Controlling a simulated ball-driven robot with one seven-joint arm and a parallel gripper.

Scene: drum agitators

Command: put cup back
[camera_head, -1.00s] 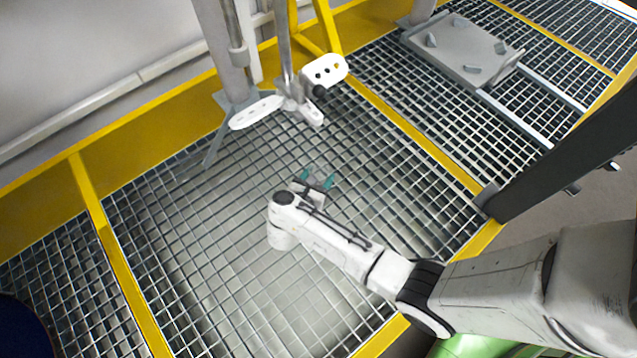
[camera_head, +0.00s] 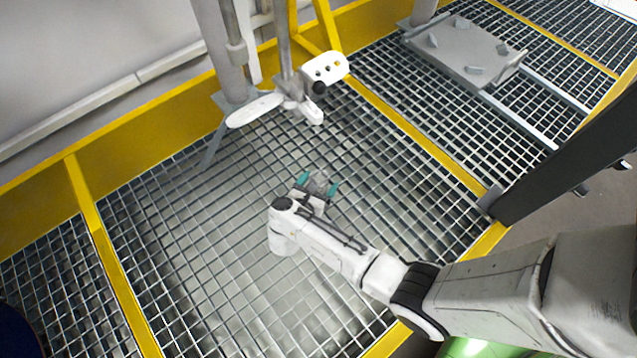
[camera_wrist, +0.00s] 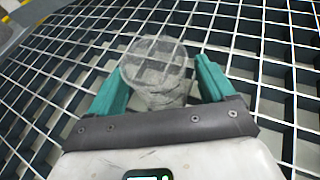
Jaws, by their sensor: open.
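A clear, see-through cup (camera_wrist: 156,72) is between the two teal fingers of my gripper (camera_wrist: 162,88) in the wrist view. A gap shows on each side, so the fingers look apart from it. In the head view the small cup (camera_head: 318,183) also shows between the open fingertips of my gripper (camera_head: 318,184), over the grating. I cannot tell whether the cup rests on the grating or what lies under it. My arm reaches in from the lower right.
A steel post assembly carries a white box with dark holes (camera_head: 325,68) and an oval white plate (camera_head: 254,110) beyond my gripper. Metal grating (camera_head: 200,260) has yellow frame beams (camera_head: 425,140). A grey plate (camera_head: 465,50) lies at the upper right. The grating around my gripper is clear.

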